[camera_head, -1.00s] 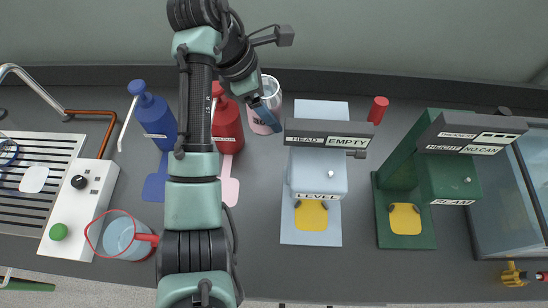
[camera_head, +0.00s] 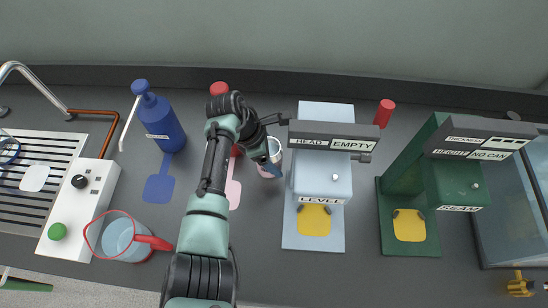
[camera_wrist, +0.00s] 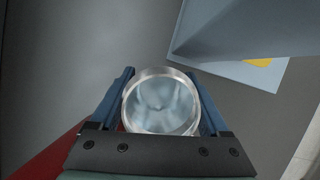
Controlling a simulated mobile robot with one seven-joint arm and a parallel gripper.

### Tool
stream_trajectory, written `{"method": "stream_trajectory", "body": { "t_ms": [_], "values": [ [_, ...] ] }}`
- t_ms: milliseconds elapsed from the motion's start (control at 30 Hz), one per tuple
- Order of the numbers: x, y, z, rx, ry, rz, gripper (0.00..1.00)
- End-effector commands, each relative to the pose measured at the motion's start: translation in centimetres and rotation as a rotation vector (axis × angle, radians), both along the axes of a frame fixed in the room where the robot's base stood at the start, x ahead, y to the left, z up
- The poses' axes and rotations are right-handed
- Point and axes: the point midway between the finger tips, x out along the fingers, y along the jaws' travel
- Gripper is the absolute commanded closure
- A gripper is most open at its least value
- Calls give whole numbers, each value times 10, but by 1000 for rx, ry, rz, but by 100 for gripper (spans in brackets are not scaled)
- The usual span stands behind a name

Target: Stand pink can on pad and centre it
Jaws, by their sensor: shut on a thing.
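My gripper (camera_head: 268,160) is shut on an open-topped can (camera_head: 275,147) left of the light grey machine. In the wrist view the can (camera_wrist: 160,103) sits upright between the two blue fingers; its inside is shiny and pale. The can's pink marking is mostly hidden now by the fingers. A yellow pad (camera_head: 314,221) lies on the base of the grey machine (camera_head: 322,183) labelled LEVEL and HEAD EMPTY. Another yellow pad (camera_head: 409,226) lies on the base of the green machine (camera_head: 452,185) labelled NO CAN and SEAM. Both pads are bare.
A blue pump bottle (camera_head: 160,122) and a red one (camera_head: 219,89), partly behind my arm, stand left. A red-rimmed jug (camera_head: 122,238) is at front left. Counter in front of the grey machine is clear.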

Motion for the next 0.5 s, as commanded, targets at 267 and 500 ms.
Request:
{"method": "stream_trajectory", "body": {
  "t_ms": [267,500],
  "values": [
    [1,0,-7,1,-3,0,97],
    [0,0,-11,0,-1,0,13]
  ]
}}
